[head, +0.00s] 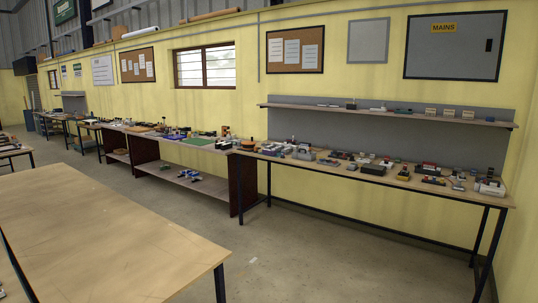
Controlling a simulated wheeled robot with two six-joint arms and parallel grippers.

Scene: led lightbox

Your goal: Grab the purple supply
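I cannot make out a purple supply for certain in the head view. Many small devices lie on the long workbench (375,172) along the right of the yellow wall, too small to name exactly. A light grey boxy device (303,152) sits toward its left end. A white and grey device (490,187) sits at its right end. A dark flat device (374,169) lies near the middle. Neither of my grippers is in view.
A large bare wooden table (95,235) fills the lower left. Open concrete floor (275,255) lies between it and the benches. A bench with a green mat (198,142) stands farther left. A narrow shelf (390,112) with small items runs above the right bench.

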